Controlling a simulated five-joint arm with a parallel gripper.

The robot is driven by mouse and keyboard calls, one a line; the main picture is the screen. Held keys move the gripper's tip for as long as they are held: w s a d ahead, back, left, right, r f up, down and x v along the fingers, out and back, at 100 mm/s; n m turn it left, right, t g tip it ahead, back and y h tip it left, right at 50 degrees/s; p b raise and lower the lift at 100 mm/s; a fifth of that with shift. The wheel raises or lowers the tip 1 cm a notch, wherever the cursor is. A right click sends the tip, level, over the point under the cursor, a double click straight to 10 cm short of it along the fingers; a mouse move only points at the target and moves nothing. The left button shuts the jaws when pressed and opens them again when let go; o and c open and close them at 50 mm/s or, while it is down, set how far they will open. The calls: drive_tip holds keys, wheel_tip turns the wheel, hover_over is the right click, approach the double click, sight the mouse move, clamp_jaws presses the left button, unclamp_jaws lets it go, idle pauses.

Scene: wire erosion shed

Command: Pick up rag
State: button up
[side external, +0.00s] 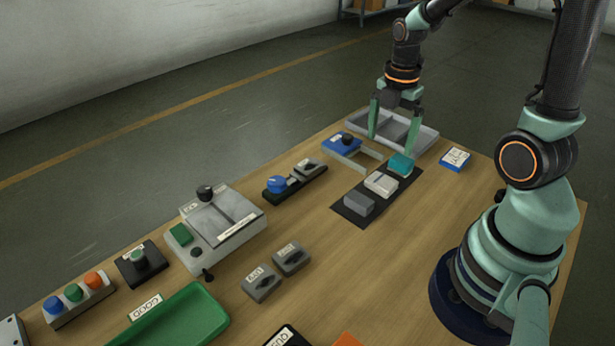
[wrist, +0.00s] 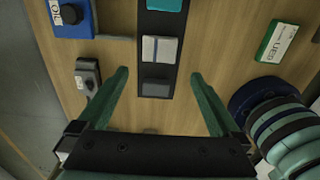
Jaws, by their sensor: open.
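A dark mat (side external: 381,205) on the wooden table carries three small items in a row. The middle one is a pale folded piece with a grey stripe, which looks like the rag (side external: 381,184); a grey block (side external: 358,203) and a teal block (side external: 401,163) lie on either side. My gripper (side external: 393,141) is open and empty, raised above the table near the mat's far end. In the wrist view the rag (wrist: 160,49) lies beyond my open fingertips (wrist: 160,74), with the grey block nearer, between the fingers. The rag is apart from the gripper.
A grey tray (side external: 430,137) stands at the table's far edge. A blue box with a black knob (side external: 343,142) and a black fixture with a blue knob (side external: 281,187) stand left of the mat. A small labelled box (side external: 455,159) sits right of it. Bare wood lies towards my base.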

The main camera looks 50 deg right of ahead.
sight(382, 179)
wheel_tip(382, 179, down, 12)
drive_tip(key=shift+d+r, duration=0.1)
drive_tip(key=shift+r, duration=0.1)
idle(0.5)
drive_tip(key=c, duration=1.1)
drive_tip(key=shift+r, duration=0.1)
wheel_tip(382, 179, up, 20)
drive_tip(key=shift+f, duration=0.1)
